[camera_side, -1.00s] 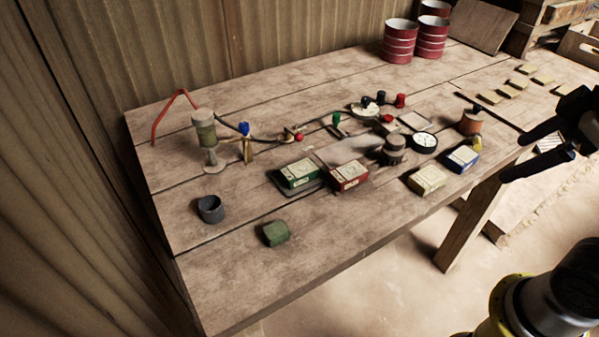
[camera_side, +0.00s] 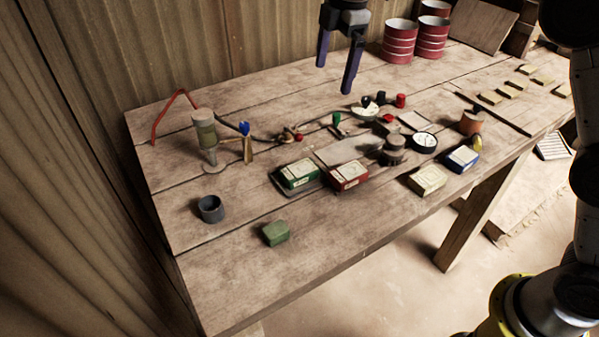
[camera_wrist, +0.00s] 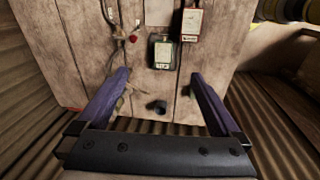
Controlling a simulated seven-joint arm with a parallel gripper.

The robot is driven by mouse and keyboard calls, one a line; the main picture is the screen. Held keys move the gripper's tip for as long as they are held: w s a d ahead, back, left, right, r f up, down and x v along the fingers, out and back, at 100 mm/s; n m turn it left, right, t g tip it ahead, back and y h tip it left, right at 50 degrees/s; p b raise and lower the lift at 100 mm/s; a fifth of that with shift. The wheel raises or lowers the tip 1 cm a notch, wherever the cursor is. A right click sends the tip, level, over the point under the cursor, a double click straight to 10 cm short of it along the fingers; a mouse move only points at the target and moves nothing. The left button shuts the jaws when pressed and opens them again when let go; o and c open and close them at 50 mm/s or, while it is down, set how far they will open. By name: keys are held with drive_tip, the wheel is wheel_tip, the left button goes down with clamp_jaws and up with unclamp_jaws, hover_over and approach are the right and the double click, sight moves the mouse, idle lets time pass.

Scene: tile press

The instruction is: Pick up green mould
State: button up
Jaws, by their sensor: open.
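The green mould (camera_side: 299,173), a box with a pale patterned top, sits on a dark base plate near the middle of the table. It also shows in the wrist view (camera_wrist: 163,54), beyond the fingertips and between their lines. A red mould (camera_side: 349,176) stands close to its right. My gripper (camera_side: 335,77) is open and empty, high above the back of the table, clear of everything. Its two purple fingers spread wide in the wrist view (camera_wrist: 158,76).
A plain green block (camera_side: 276,233) and a dark cup (camera_side: 210,208) stand at the table's front left. A cream mould (camera_side: 427,179) and a blue mould (camera_side: 462,158) lie to the right. A bottle on a stand (camera_side: 206,133) rises at the left. The front table edge is clear.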

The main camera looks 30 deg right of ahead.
drive_tip(key=w+a+f+g, duration=0.1)
drive_tip(key=w+a+f, duration=0.25)
drive_tip(key=f, duration=0.55)
hover_over(301, 168)
drive_tip(key=shift+n+g, duration=0.4)
drive_tip(key=f, duration=0.9)
drive_tip(key=shift+w+d, duration=0.1)
drive_tip(key=shift+d, duration=0.25)
drive_tip(key=shift+a+f, duration=0.2)
drive_tip(key=shift+f, duration=1.35)
drive_tip(key=shift+a+f, duration=0.15)
drive_tip(key=shift+f, duration=1.4)
drive_tip(key=shift+r, duration=0.1)
clamp_jaws()
